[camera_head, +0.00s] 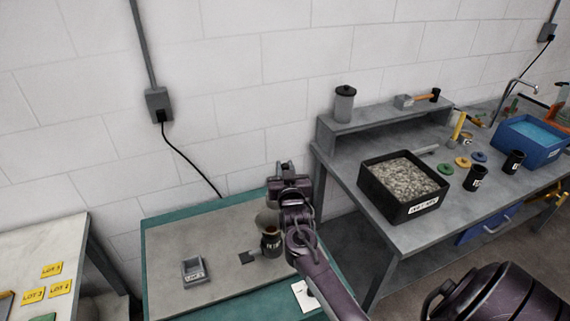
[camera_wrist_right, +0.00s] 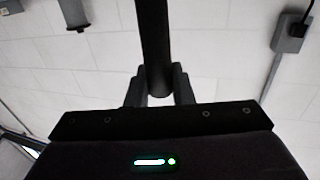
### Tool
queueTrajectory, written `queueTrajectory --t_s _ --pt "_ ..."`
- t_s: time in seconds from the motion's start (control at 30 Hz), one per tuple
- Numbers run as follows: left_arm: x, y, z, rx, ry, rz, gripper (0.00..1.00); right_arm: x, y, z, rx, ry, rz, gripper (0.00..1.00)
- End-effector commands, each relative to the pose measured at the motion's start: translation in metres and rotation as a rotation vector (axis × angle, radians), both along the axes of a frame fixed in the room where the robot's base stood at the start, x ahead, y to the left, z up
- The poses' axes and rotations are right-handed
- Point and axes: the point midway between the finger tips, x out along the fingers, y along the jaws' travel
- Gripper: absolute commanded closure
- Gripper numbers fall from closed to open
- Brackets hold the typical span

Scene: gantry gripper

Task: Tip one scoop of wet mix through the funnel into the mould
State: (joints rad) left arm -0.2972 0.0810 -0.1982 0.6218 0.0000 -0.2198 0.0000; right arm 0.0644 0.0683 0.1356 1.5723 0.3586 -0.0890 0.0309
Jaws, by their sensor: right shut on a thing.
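My right gripper (camera_head: 283,181) is above the teal-edged table in the head view. It is shut on a dark rod-like handle (camera_wrist_right: 153,40), likely the scoop's, which stands between the fingers in the wrist view. The far end of that handle is out of frame, and I cannot make out a scoop bowl in the head view. A grey-beige funnel (camera_head: 265,219) sits at the mouth of a black labelled mould (camera_head: 270,243), just below and left of the gripper, partly hidden by my arm. A black tub (camera_head: 388,204) holds grey, lumpy mix (camera_head: 403,178). My left gripper is not in view.
A small grey tray (camera_head: 193,272) and a dark square (camera_head: 248,257) lie left of the mould. The grey bench (camera_head: 398,243) at right carries black cups (camera_head: 475,178), coloured discs and a blue bin (camera_head: 530,142).

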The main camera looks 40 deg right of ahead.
Motion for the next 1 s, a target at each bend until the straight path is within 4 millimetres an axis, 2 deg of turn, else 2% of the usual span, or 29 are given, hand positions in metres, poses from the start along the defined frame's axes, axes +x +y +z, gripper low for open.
queueTrajectory --t_s 0.1,0.3,1.0 --pt "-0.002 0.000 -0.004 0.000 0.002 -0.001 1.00 0.000 0.000 -0.013 0.000 0.001 0.000 0.98" --pt "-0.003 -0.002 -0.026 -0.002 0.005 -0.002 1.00 -0.001 0.001 -0.036 -0.003 -0.002 0.001 0.98" --pt "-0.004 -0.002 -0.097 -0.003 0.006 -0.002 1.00 -0.016 0.053 -0.048 -0.401 -0.121 0.002 0.98"
